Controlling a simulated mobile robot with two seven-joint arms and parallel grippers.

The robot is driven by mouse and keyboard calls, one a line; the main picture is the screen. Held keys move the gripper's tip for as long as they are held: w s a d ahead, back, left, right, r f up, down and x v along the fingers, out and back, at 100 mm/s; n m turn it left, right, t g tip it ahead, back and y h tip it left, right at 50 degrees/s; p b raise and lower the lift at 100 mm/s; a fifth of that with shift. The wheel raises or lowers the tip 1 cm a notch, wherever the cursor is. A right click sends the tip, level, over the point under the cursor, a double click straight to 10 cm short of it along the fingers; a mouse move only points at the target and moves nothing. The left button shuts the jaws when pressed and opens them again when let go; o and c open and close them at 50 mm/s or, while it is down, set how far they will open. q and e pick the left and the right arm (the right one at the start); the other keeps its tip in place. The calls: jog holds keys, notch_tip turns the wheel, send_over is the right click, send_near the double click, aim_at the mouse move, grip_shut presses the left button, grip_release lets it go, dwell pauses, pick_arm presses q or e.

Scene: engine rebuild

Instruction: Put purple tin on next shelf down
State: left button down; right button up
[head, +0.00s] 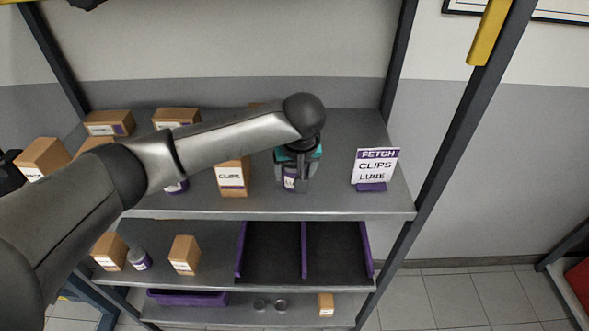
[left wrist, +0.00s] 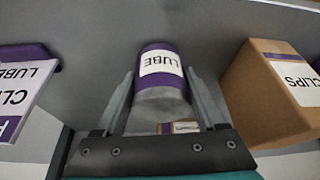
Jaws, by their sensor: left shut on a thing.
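The purple tin (left wrist: 160,65) has a purple and grey body and a white label reading LUBE. It stands on the upper shelf (head: 335,175); in the head view the tin (head: 290,181) is partly covered by my gripper. My left gripper (head: 300,178) reaches down onto it from above, and in the left wrist view its two fingers (left wrist: 160,100) are on either side of the tin, shut on it. The shelf below (head: 210,250) holds a black tray with purple dividers (head: 272,250) at its right. My right gripper is not in view.
A CLIPS box (head: 233,177) stands left of the tin. A FETCH CLIPS LUBE sign (head: 376,168) stands to the right. On the lower shelf are boxes (head: 184,255) and a small tin (head: 140,259). A dark post (head: 440,130) bounds the rack on the right.

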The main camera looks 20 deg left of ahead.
pick_arm(q)
grip_release()
jog(key=shift+f, duration=0.1)
jog(key=v, duration=1.2)
jog(key=shift+w, duration=0.1)
